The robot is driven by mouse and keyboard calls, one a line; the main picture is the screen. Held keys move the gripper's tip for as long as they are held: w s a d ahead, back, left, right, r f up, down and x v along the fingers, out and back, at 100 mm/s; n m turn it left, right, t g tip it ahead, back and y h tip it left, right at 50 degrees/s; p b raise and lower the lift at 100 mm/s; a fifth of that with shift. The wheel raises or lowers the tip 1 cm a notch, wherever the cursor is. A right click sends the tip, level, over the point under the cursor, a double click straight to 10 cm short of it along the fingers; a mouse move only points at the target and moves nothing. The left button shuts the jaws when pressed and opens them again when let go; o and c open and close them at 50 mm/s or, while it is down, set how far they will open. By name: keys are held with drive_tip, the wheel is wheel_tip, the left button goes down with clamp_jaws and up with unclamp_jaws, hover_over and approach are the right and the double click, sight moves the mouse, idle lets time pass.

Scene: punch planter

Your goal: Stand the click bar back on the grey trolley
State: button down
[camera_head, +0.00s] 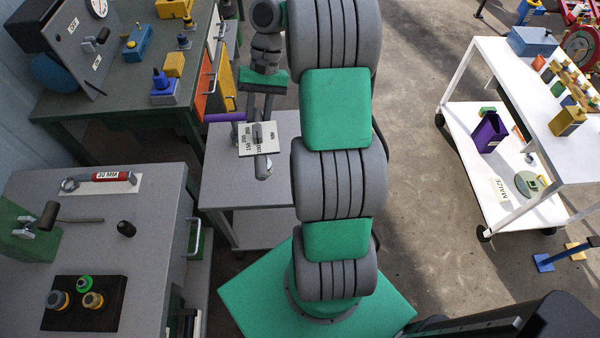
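The grey trolley (222,188) stands beside my green base, left of my arm. My gripper (260,116) points down over its top, its two fingers apart. A purple cylindrical grip (223,117) lies sideways at the left finger, apparently part of the click bar. A white plate (246,148) with a number scale, 150 to 250, and a grey pointer shows at the fingertips. A grey rounded end (263,168) shows below the plate. I cannot tell how these parts join, whether they touch the trolley top, or whether the fingers grip anything.
A grey bench (150,215) at left bears a red-handled tool (112,176) and a black block (118,301) with several round parts. A dark green bench (120,105) with tools stands behind. A white two-level cart (477,68) is at right. Floor between my arm and that cart is clear.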

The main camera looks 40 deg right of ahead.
drive_tip(key=s+d+f+m+t+h+b, duration=0.1)
drive_tip(key=s+d+f+m+t+b, duration=0.2)
drive_tip(key=s+m, duration=0.4)
drive_tip(key=s+d+f+m+t+h+b, duration=0.1)
drive_tip(key=s+d+f+m+t+b, duration=0.3)
drive_tip(key=s+m, duration=0.4)
drive_tip(key=d+m, duration=0.1)
drive_tip(key=m, duration=0.3)
drive_tip(key=shift+s+d+t+h, duration=0.3)
drive_tip(key=shift+d+t, duration=0.05)
drive_tip(key=shift+t, duration=0.05)
drive_tip(key=w+d+f, duration=0.9)
drive_tip(key=w+f, duration=0.2)
drive_tip(key=f, duration=0.1)
drive_tip(key=shift+f+b, duration=0.3)
drive_tip(key=c, duration=1.2)
unclamp_jaws()
drive_tip(key=shift+s, duration=0.1)
drive_tip(key=shift+f, duration=0.15)
